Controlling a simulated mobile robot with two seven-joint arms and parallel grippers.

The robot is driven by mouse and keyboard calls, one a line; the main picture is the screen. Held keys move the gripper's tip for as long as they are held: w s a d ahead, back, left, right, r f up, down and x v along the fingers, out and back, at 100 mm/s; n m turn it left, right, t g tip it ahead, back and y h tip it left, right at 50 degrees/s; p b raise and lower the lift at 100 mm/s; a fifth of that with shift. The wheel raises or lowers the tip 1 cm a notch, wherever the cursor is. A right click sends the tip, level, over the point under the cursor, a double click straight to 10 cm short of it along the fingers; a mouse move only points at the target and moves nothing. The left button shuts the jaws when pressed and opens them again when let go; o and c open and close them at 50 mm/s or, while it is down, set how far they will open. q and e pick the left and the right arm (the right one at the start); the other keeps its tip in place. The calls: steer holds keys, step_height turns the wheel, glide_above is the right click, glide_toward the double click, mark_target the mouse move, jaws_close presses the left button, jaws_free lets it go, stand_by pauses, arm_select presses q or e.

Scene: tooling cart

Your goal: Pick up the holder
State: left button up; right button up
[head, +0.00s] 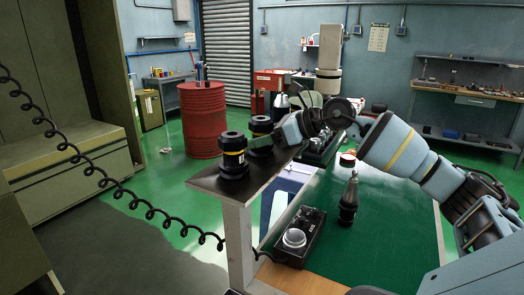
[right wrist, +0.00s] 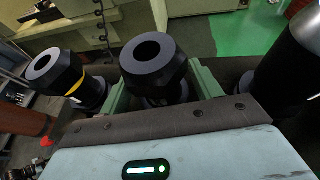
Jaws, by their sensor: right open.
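Two black, flanged holders stand upright on a small raised shelf (head: 215,181). The nearer holder (head: 233,158) has a yellow band; in the right wrist view it stands at the left (right wrist: 66,78). The farther holder (head: 261,124) is partly hidden by my right gripper (head: 262,144). In the right wrist view my right gripper (right wrist: 163,88) is open, with one green finger on either side of this holder (right wrist: 155,62). Whether the fingers touch it I cannot tell. My left gripper is not in view.
A dark holder with a pointed tool (head: 348,202) stands on the green table top (head: 385,220). A black control box (head: 300,237) is at its near left. A large dark cylindrical thing (right wrist: 292,62) is close on the right in the wrist view. A red drum (head: 203,120) stands behind.

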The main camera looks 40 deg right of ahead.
jaws_close()
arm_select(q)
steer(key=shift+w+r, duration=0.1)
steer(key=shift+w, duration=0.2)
arm_select(e)
steer(key=shift+r, duration=0.15)
